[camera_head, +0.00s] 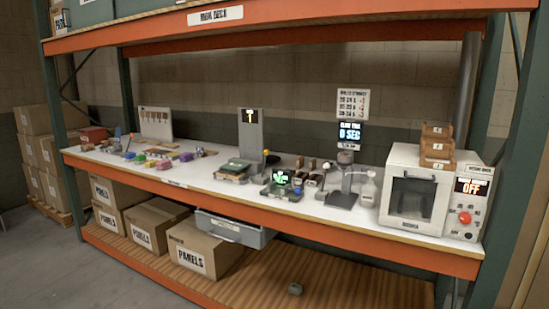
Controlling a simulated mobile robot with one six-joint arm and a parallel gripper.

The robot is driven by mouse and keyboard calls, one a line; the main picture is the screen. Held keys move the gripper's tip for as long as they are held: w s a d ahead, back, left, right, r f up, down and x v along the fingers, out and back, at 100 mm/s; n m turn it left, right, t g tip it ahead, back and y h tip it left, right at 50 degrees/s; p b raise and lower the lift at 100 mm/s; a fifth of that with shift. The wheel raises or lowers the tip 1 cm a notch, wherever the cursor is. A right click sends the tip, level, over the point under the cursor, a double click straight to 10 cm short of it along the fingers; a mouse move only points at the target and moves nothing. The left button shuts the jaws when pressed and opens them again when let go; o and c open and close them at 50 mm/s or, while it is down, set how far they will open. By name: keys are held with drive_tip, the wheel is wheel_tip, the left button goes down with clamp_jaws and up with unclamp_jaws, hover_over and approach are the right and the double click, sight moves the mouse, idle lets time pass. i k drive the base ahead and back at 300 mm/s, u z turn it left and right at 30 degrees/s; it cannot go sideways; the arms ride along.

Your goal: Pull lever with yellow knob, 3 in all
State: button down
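A small yellow knob (266,152) shows near the middle of the white worktop. It sits just right of the foot of a tall grey panel (251,138), which has a small dark display with a yellow mark near its top. The lever's arm under the knob is too small to make out clearly, and I cannot tell its position. My gripper is not in view.
Right of the knob are a scale with a green display (281,179), a stand with a "0 SEC" display (349,133), and a white oven (412,190) with an "OFF" panel. Coloured blocks (163,165) lie left. A grey drawer (233,230) hangs below the worktop.

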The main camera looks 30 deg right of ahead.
sight(266, 152)
drive_tip(key=i, duration=1)
